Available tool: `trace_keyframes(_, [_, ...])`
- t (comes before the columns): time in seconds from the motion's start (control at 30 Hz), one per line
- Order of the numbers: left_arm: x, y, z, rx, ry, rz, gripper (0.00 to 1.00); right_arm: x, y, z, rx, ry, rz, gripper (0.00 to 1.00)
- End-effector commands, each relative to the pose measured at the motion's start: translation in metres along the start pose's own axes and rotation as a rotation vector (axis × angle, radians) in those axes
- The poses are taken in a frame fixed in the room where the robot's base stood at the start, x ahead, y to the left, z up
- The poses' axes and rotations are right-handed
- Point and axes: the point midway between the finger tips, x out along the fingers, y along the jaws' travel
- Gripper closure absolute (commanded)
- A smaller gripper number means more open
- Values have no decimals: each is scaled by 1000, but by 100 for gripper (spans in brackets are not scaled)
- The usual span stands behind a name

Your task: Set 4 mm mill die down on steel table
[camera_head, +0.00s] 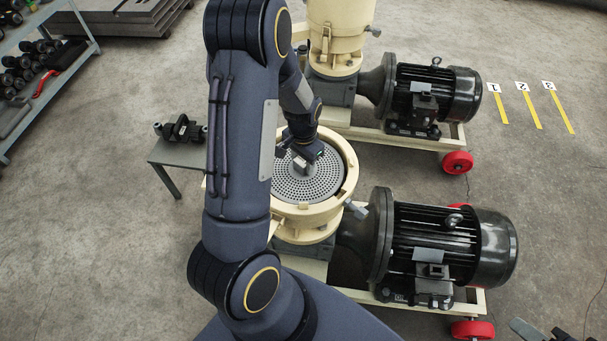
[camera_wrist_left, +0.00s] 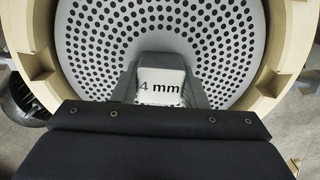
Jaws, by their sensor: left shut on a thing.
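The 4 mm mill die (camera_head: 318,187) is a grey disc full of small holes. It lies inside the cream round housing of the nearer pellet mill (camera_head: 296,229). My left gripper (camera_head: 302,160) is over its middle, shut on the raised centre block. In the left wrist view the die (camera_wrist_left: 92,45) fills the housing, and the block between the fingers (camera_wrist_left: 162,86) reads "4 mm". Whether the die is lifted off its seat I cannot tell. The steel table (camera_head: 172,160) is left of the mill, partly hidden by my left arm.
A black roller assembly (camera_head: 181,130) stands on the steel table. A second mill (camera_head: 337,30) with a black motor is behind. The nearer motor (camera_head: 445,245) is at right. A shelf rack (camera_head: 45,60) is at far left.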

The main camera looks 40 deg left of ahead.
Motion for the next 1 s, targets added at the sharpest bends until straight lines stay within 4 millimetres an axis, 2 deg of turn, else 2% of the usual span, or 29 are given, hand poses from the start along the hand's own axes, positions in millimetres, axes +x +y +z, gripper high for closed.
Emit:
trace_keyframes(0.03, [-6, 0, -2, 0, 7, -2, 100, -3, -1, -2, 0, 0, 0, 64])
trace_keyframes(1.0, [-42, 0, -2, 1, 7, -2, 100, -24, -11, -12, 0, 0, 0, 64])
